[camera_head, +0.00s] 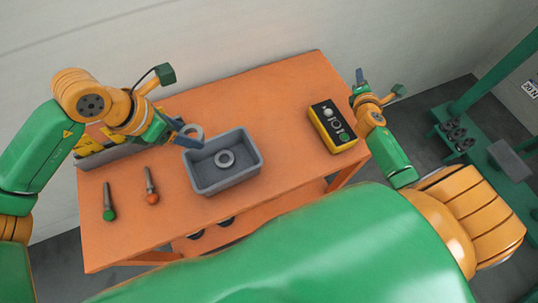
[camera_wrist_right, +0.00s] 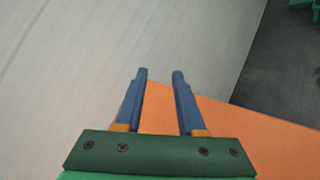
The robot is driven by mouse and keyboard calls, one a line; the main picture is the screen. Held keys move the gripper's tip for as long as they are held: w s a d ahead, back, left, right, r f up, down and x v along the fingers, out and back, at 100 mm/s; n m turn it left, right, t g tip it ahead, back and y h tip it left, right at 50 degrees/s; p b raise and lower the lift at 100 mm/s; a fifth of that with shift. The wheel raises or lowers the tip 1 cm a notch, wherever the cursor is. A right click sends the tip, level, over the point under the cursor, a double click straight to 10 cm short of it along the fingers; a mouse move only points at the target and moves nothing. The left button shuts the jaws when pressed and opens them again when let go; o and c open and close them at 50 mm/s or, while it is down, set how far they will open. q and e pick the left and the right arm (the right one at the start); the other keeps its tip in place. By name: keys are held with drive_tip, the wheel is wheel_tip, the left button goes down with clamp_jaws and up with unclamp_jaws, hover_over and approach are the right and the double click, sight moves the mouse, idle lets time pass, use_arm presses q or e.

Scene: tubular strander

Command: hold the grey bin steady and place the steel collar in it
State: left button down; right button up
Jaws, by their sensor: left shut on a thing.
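The grey bin (camera_head: 252,165) stands on the orange table in the head view. One steel ring (camera_head: 217,160) lies flat on its floor. My left gripper (camera_head: 184,134) is over the bin's back left corner. Whether the lower finger touches the bin rim is hard to tell. My right gripper (camera_head: 360,77) is beyond the table's right end, away from the bin. In the right wrist view its fingers (camera_wrist_right: 160,76) are apart with nothing between them.
A yellow and black box (camera_head: 320,119) with round parts lies on the table's right. Two tools, green-tipped (camera_head: 108,204) and orange-tipped (camera_head: 151,188), lie at the left. A grey tray (camera_head: 92,160) sits behind them. The table (camera_head: 285,100) is clear between bin and box.

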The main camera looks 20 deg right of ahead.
sight(243, 134)
drive_tip(key=w+a+r+n+t+y, duration=0.25)
drive_tip(key=a+n+t+y, duration=0.2)
drive_tip(key=a+n, duration=0.65)
drive_tip(key=s+a+f+y, duration=0.1)
drive_tip(key=s+a, duration=0.1)
drive_tip(key=a, duration=0.3)
drive_tip(key=s+a+f+n+g+y, duration=0.1)
drive_tip(key=s+a, duration=0.1)
drive_tip(key=a, duration=0.3)
drive_tip(key=s+a+f+n+y, duration=0.1)
drive_tip(key=s+a+f+y, duration=0.1)
drive_tip(key=a, duration=0.2)
drive_tip(key=shift+s+a+g, duration=0.2)
drive_tip(key=shift+a+g, duration=0.05)
drive_tip(key=shift+a, duration=0.15)
drive_tip(key=s+a+n, duration=0.1)
drive_tip(key=s+a, duration=0.1)
drive_tip(key=a, duration=0.1)
drive_tip(key=s+a+r+n+y, duration=0.1)
drive_tip(key=s+a, duration=0.1)
drive_tip(key=s+a+n, duration=0.1)
drive_tip(key=s+a, duration=0.2)
drive_tip(key=shift+a+r+y, duration=0.2)
drive_tip(key=shift+a+y, duration=0.15)
drive_tip(key=s+a+n+g, duration=0.1)
drive_tip(key=s+a, duration=0.1)
drive_tip(key=s, duration=0.2)
drive_tip(key=x, duration=1.1)
drive_tip(key=shift+w+d, duration=0.35)
drive_tip(key=shift+w, duration=0.1)
